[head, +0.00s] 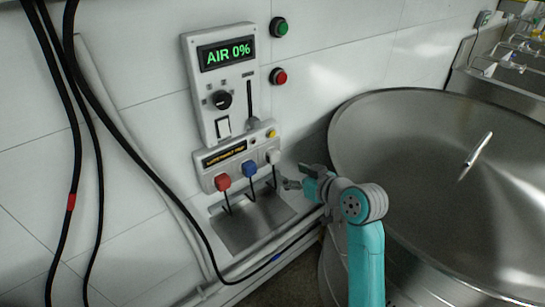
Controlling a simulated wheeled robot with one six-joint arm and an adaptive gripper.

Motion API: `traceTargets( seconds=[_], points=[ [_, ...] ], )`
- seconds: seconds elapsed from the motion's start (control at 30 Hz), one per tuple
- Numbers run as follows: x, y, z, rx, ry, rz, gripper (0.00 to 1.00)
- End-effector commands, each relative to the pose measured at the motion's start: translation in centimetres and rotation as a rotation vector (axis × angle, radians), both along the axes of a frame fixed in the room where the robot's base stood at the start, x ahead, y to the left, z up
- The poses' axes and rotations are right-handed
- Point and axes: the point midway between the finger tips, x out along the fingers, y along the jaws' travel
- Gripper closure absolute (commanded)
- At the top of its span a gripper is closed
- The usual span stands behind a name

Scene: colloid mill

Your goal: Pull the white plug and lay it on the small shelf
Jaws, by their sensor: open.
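The white plug (272,156) sits in the right socket of the socket strip (211,182) on the wall, with a dark cable hanging below it. The blue plug (249,169) and the red plug (222,182) sit in the sockets to its left. The small shelf (240,229) is a grey metal plate below the strip, and its bare surface shows. My gripper (289,177) is open and empty, just right of and a little below the white plug, apart from it as far as I can tell.
A control panel (207,124) reading "AIR 0%" is above the strip. Green (281,27) and red (279,76) buttons are on the wall. A large steel vessel (425,130) fills the right side. Black cables (75,140) hang at the left. Pipes (262,263) run below the shelf.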

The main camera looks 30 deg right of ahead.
Motion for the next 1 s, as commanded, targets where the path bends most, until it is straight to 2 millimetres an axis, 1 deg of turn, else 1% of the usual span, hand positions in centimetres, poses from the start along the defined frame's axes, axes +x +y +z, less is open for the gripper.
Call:
traceTargets(
  seconds=[0.03,0.1,0.3,0.77,0.87,1.0],
  points=[
    [0.4,-0.4,0.9,-0.008,-0.003,0.007,0.31],
    [0.7,-0.7,1.6,-0.017,0.0,0.018,0.31],
    [1.1,-1.1,2.7,-0.03,0.002,0.036,0.31],
    [1.3,-1.0,2.7,-0.031,0.003,0.038,0.31],
    [1.9,-0.9,2.5,-0.031,0.004,0.038,0.31],
    [3.2,-0.6,1.9,-0.03,0.004,0.039,0.31]
  ],
)
